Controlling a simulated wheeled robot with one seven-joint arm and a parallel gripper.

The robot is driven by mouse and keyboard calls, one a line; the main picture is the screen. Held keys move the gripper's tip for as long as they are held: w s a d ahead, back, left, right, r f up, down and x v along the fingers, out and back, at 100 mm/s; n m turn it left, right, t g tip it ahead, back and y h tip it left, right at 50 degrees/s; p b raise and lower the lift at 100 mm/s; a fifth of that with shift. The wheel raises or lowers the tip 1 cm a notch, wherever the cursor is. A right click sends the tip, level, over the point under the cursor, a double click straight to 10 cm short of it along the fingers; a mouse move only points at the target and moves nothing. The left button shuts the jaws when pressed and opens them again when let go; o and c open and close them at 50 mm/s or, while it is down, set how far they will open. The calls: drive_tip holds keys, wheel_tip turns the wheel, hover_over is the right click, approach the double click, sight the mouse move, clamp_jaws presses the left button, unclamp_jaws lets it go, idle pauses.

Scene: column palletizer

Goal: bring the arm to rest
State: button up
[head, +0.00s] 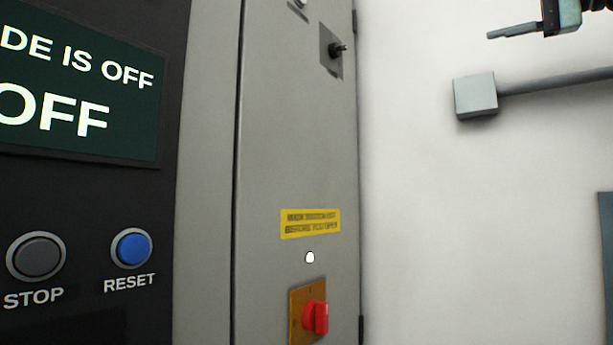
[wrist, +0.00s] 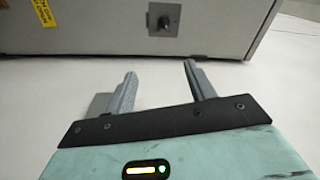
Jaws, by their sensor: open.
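My gripper (wrist: 160,82) shows in the wrist view with its two grey fingers spread apart and nothing between them. In the head view only part of my gripper (head: 513,31) shows at the top right corner, in front of the white wall and to the right of the grey cabinet (head: 280,150). It is apart from the cabinet. In the wrist view the cabinet (wrist: 90,30) stands beyond the fingertips, with its small black knob on a square plate (wrist: 164,19) and part of a yellow label. The rest of my arm is out of the head view.
A dark panel at the left has a screen (head: 80,85) with "OFF", a grey STOP button (head: 37,257) and a blue RESET button (head: 131,248). The cabinet carries a red rotary switch (head: 315,317). A wall box (head: 475,96) with a conduit sits below my gripper in the picture.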

drive_tip(key=w+a+f+g+h, duration=0.1)
drive_tip(key=w+a+f, duration=0.2)
drive_tip(key=f, duration=0.3)
drive_tip(key=w+a+f+m+g+h, duration=0.1)
drive_tip(key=w+a+f, duration=0.2)
drive_tip(key=f, duration=0.3)
drive_tip(key=w+a+f+g+h, duration=0.1)
drive_tip(key=w+a+f, duration=0.1)
drive_tip(key=a+f, duration=0.3)
drive_tip(key=s+a+f+n+g+h, duration=0.15)
drive_tip(key=a+f, duration=0.35)
drive_tip(key=f, duration=0.6)
drive_tip(key=s+a+f+n+g+h, duration=0.1)
drive_tip(key=s+a+f+g, duration=0.3)
drive_tip(key=f, duration=0.8)
drive_tip(key=s+a+f+n+g+h, duration=0.1)
drive_tip(key=s+a+f+n+h, duration=0.1)
drive_tip(key=s+f, duration=0.6)
drive_tip(key=s+a+f+n+g+h, duration=0.1)
drive_tip(key=s+a+f+n+h, duration=0.2)
drive_tip(key=s+f, duration=0.5)
drive_tip(key=s+d+f+n+g+h, duration=0.1)
drive_tip(key=s+d+f+n+h, duration=0.2)
drive_tip(key=s+f, duration=0.7)
wheel_tip(320, 180, down, 3)
drive_tip(key=d+n, duration=0.2)
drive_tip(key=n, duration=0.1)
drive_tip(key=shift+s+d, duration=0.3)
drive_tip(key=shift+d, duration=0.1)
drive_tip(key=shift+f, duration=0.1)
